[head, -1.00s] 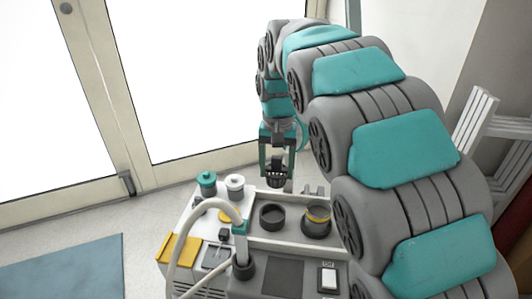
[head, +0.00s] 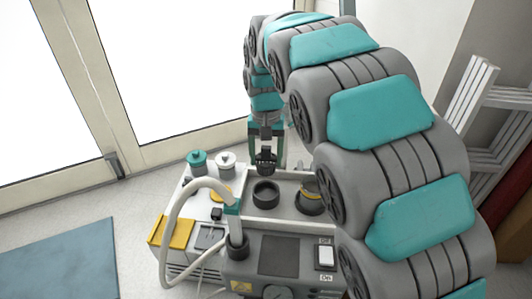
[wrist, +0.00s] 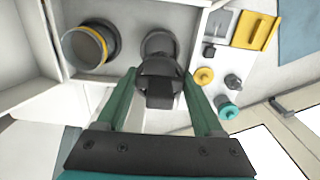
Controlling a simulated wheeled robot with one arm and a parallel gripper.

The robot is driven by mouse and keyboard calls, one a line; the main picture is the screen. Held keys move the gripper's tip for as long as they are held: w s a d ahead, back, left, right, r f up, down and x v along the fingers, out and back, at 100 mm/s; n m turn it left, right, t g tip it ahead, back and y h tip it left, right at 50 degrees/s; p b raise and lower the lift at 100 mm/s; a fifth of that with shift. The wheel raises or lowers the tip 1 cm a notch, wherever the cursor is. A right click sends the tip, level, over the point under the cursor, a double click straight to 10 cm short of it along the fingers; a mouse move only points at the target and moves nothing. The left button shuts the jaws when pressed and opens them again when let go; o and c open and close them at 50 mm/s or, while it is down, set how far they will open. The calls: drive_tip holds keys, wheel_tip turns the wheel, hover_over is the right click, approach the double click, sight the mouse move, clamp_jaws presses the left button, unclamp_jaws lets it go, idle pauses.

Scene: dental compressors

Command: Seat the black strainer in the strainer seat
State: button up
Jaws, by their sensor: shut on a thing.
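The black strainer (head: 266,162) is held upright in my gripper (head: 266,152), above the compressor's white tray. In the wrist view the strainer (wrist: 158,82) sits between the two green fingers of my gripper (wrist: 160,92), which is shut on it. A dark round open cup, which looks like the strainer seat (head: 266,194), stands in the tray below the strainer, with a gap between them. In the wrist view the strainer partly covers this seat (wrist: 159,40).
A dark cup with a yellow ring (head: 311,203) stands right of the seat. A pale hose (head: 172,225) arches in front. My arm fills the right side.

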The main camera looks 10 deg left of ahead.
drive_tip(key=shift+f, duration=0.45)
idle(0.5)
drive_tip(key=shift+f+b, duration=0.7)
drive_tip(key=shift+f, duration=1.9)
drive_tip(key=shift+f, duration=0.15)
drive_tip(key=shift+f+b, duration=0.4)
drive_tip(key=shift+f, duration=1.35)
drive_tip(key=o, duration=1.2)
drive_tip(key=shift+s, duration=0.1)
drive_tip(key=shift+o, duration=0.7)
drive_tip(key=shift+f, duration=0.1)
drive_tip(key=shift+d, duration=0.1)
